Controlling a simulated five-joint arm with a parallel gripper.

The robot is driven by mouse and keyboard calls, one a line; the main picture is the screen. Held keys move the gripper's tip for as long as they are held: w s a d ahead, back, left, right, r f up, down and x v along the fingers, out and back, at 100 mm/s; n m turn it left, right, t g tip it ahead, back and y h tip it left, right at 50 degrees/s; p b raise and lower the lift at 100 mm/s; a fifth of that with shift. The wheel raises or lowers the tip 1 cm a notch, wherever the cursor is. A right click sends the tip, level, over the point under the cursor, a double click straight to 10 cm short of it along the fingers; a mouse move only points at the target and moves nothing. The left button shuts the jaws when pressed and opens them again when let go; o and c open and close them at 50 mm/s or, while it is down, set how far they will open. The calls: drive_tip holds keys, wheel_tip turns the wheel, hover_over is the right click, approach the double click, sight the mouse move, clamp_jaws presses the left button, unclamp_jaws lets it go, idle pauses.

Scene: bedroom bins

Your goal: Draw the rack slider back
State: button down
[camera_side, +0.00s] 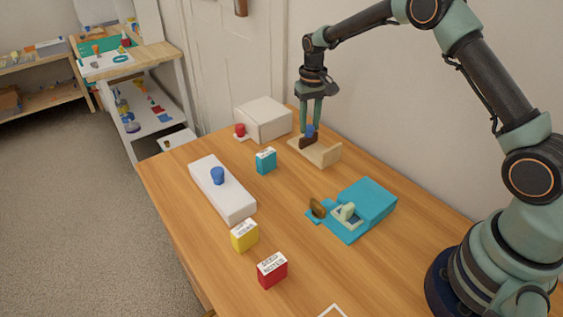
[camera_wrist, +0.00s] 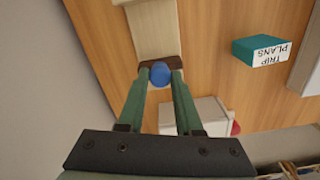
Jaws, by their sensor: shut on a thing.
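The rack (camera_side: 328,153) is a pale wooden piece with a raised end, standing near the back edge of the table by the wall. A dark brown slider (camera_side: 306,143) with a blue knob (camera_side: 309,131) sits at its far left end. My gripper (camera_side: 310,128) points down over it with its two green fingers on either side of the knob, shut on it. In the wrist view the blue knob (camera_wrist: 160,74) shows between the fingertips, and the brown slider (camera_wrist: 173,62) lies across the end of the pale rack (camera_wrist: 154,28). The slider's underside is hidden.
A white box (camera_side: 265,118) with a red knob stands just behind. A teal box (camera_side: 266,160), a long white block (camera_side: 223,188) with a blue knob, yellow and red boxes, and a blue tray unit (camera_side: 370,203) stand nearer. Bare wood lies between them.

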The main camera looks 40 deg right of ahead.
drive_tip(key=shift+w+r, duration=0.1)
drive_tip(key=shift+w, duration=1.4)
drive_tip(key=c, duration=0.6)
unclamp_jaws()
wheel_tip(320, 180, up, 12)
